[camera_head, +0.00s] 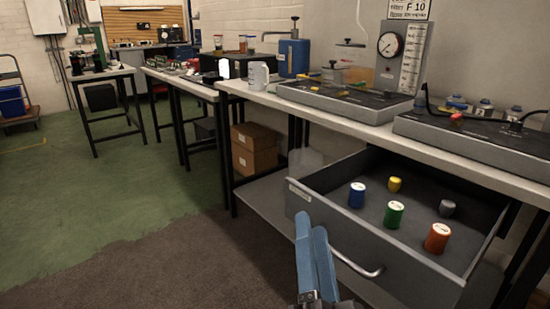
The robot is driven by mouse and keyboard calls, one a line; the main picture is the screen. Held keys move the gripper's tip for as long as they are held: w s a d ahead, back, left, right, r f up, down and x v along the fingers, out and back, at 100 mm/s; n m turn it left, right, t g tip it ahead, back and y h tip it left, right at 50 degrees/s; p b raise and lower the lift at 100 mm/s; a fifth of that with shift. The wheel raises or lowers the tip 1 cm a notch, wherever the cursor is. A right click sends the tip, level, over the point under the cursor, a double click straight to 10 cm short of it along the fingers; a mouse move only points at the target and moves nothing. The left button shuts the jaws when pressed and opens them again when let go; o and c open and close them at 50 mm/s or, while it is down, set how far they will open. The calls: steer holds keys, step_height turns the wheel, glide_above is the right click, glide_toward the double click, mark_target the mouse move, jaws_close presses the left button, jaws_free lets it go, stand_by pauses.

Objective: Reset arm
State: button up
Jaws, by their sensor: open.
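My gripper (311,224) shows at the bottom middle, with its two blue fingers pointing up and away from me. The fingers look close together in this view, with a narrow gap and nothing between them. They appear in front of the left part of an open grey drawer (322,225); I cannot tell how far apart the two are. In the drawer stand a blue cylinder (357,196), a yellow cylinder (394,184), a green cylinder (394,216), an orange cylinder (437,240) and a small grey cylinder (447,208).
The drawer's handle (358,268) sticks out at the front. The workbench (262,95) above carries a blue canister (294,57), a grey mug (258,76) and a gauge panel (400,55). Cardboard boxes (254,150) sit below. The floor (120,195) to the left is clear.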

steer(key=s+a+r+n+t, duration=0.2)
steer(key=s+r+n, duration=0.15)
steer(key=r, duration=0.65)
steer(key=s+a+r+n+t, duration=0.2)
steer(key=r+n, duration=0.2)
steer(key=r, duration=0.6)
steer(key=s+a+r+n+t, duration=0.2)
steer(key=s+r+n, duration=0.1)
steer(key=r, duration=0.7)
step_height(320, 180, up, 32)
steer(key=w+p, duration=0.1)
steer(key=p, duration=3.3)
steer(key=shift+d+r+g, duration=0.2)
steer(key=shift+d+g, duration=0.05)
steer(key=shift+g, duration=0.05)
